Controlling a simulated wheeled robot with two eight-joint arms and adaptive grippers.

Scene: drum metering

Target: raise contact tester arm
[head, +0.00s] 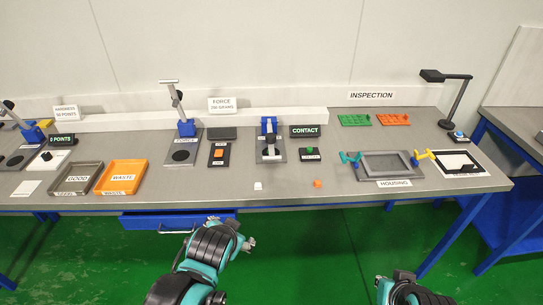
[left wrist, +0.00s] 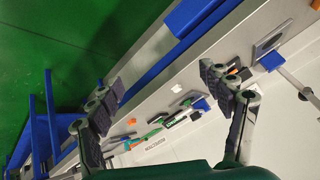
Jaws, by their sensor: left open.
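The contact tester (head: 269,141) stands on the table in the middle of the head view, with a blue post and a grey base plate. Its arm (head: 270,147) looks lowered over the plate; its exact angle is hard to tell. The CONTACT display (head: 305,131) is lit beside it. My left gripper (head: 246,242) is in front of the table edge, below and apart from the tester. Its fingers are spread and empty in the left wrist view (left wrist: 170,98). My right arm (head: 400,291) shows at the bottom edge; its fingers are not clearly visible.
The force tester (head: 183,118), with its arm raised, stands left of the contact tester. A small white piece (head: 258,186) and an orange piece (head: 318,183) lie near the front edge. The housing fixture (head: 391,165) is to the right, the orange waste tray (head: 122,176) to the left.

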